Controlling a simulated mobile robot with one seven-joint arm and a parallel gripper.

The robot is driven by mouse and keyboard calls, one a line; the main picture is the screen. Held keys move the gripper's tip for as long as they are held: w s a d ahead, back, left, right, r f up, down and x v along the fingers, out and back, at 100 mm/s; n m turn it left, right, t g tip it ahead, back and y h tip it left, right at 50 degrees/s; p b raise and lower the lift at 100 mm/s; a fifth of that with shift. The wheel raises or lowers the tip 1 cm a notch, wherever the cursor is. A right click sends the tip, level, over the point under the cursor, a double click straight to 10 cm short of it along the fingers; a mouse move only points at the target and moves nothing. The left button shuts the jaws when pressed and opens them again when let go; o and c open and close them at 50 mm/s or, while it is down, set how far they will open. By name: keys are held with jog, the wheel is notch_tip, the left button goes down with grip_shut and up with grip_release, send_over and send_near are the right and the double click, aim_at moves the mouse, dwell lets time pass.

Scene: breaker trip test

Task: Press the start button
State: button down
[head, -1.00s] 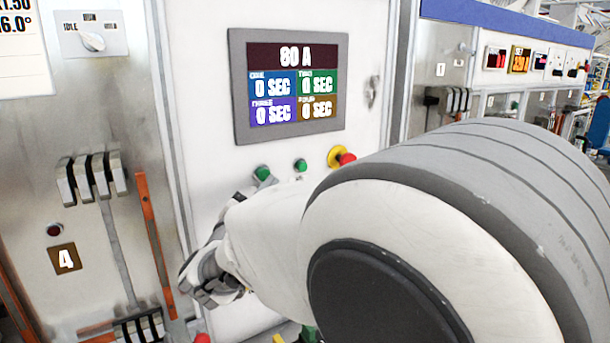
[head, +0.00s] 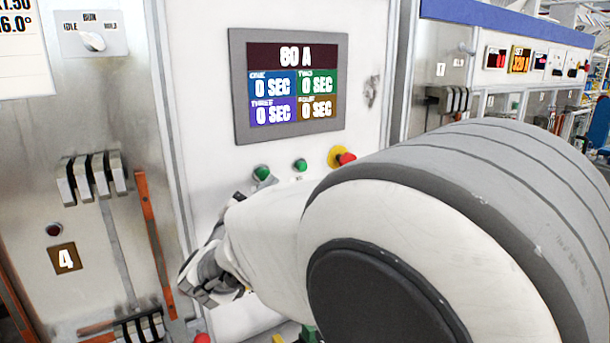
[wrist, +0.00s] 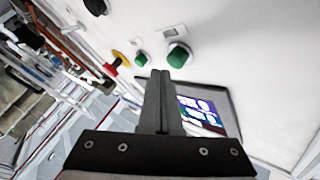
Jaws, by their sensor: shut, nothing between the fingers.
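Two green buttons sit on the white panel below its screen. The larger green button (head: 262,174) is on the left in the head view and shows in the wrist view (wrist: 178,55) just beyond my fingertips, slightly right. The smaller green button (head: 300,165) is beside it and shows in the wrist view (wrist: 141,59) to the left of the tips. No readable label tells which one is the start button. My gripper (wrist: 161,73) is shut and empty, its tips pointing toward the panel; I see no clear contact.
A red emergency stop on a yellow ring (head: 341,157) sits right of the green buttons. The screen (head: 290,84) above reads 80 A and several 0 SEC fields. A steel cabinet with a selector knob (head: 92,41) and breaker levers (head: 92,178) stands at the left.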

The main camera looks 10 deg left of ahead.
jog(key=shift+w+a, duration=0.1)
jog(key=shift+w+a, duration=0.2)
jog(key=shift+w+a, duration=0.25)
jog(key=shift+w, duration=0.15)
dwell(0.8)
jog(key=shift+s+d, duration=0.1)
jog(key=shift+s, duration=0.05)
jog(key=shift+s+d+b, duration=0.45)
jog(key=shift+s+b, duration=0.1)
jog(key=shift+s, duration=0.05)
jog(key=s+d, duration=0.1)
jog(key=s, duration=0.1)
jog(key=s+d+b, duration=0.1)
jog(key=s+d, duration=0.1)
jog(key=shift+b, duration=0.3)
dwell(0.8)
